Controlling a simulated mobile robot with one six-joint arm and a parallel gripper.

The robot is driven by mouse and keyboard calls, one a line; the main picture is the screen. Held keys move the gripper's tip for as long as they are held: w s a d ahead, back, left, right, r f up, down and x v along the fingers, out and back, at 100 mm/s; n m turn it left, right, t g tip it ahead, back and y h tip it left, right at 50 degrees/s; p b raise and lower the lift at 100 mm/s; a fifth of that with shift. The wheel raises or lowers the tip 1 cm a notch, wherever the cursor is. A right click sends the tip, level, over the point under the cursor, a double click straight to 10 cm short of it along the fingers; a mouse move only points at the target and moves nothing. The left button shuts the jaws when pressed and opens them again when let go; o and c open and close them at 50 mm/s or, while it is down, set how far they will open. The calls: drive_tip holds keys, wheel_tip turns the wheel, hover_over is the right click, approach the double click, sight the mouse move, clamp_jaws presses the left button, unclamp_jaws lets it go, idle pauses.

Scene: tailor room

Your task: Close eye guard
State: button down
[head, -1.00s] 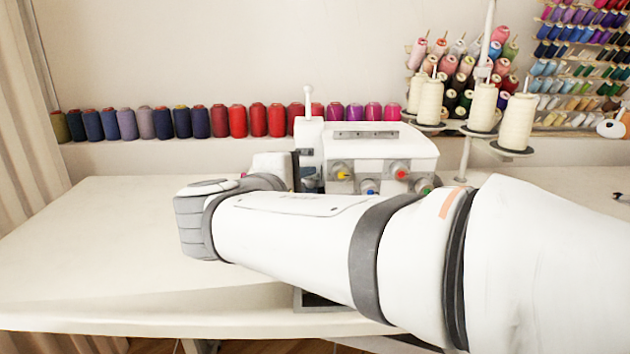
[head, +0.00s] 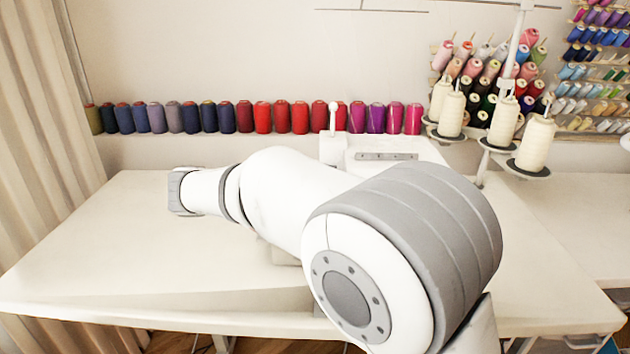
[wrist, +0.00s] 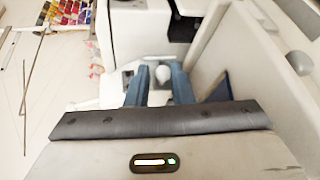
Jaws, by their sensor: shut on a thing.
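The white sewing machine (head: 385,145) stands on the table; my arm hides most of it in the head view, and only its top shows. In the wrist view my gripper (wrist: 162,77) has its two blue fingers on either side of a small white rounded knob (wrist: 163,74), shut on it. The knob is close in front of white machine parts (wrist: 142,32) with a dark gap. I cannot tell whether the knob belongs to the eye guard. The guard's position is not clear in either view. The gripper is hidden in the head view.
The white table (head: 90,245) is clear on the left. White thread cones (head: 536,145) on a stand rise at the right. A row of coloured spools (head: 262,118) lines the back wall. A white panel (wrist: 222,50) stands close right of the fingers in the wrist view.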

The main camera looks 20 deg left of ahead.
drive_tip(key=shift+w+f+g, duration=0.1)
drive_tip(key=shift+f+g, duration=0.2)
drive_tip(key=shift+f, duration=0.2)
drive_tip(key=c, duration=1.4)
unclamp_jaws()
drive_tip(key=shift+w, duration=0.1)
drive_tip(key=shift+c, duration=0.2)
drive_tip(key=shift+r, duration=0.2)
drive_tip(key=shift+a+p, duration=0.15)
drive_tip(key=shift+p, duration=0.15)
drive_tip(key=shift+s+a+r, duration=0.2)
drive_tip(key=shift+s+a, duration=0.05)
drive_tip(key=p+v, duration=0.1)
drive_tip(key=v, duration=0.4)
drive_tip(key=shift+s+a+p, duration=0.1)
drive_tip(key=shift+a+p, duration=0.15)
drive_tip(key=shift+p, duration=0.05)
drive_tip(key=shift+s+a+r, duration=0.1)
drive_tip(key=shift+s+a, duration=0.35)
drive_tip(key=shift+a, duration=0.1)
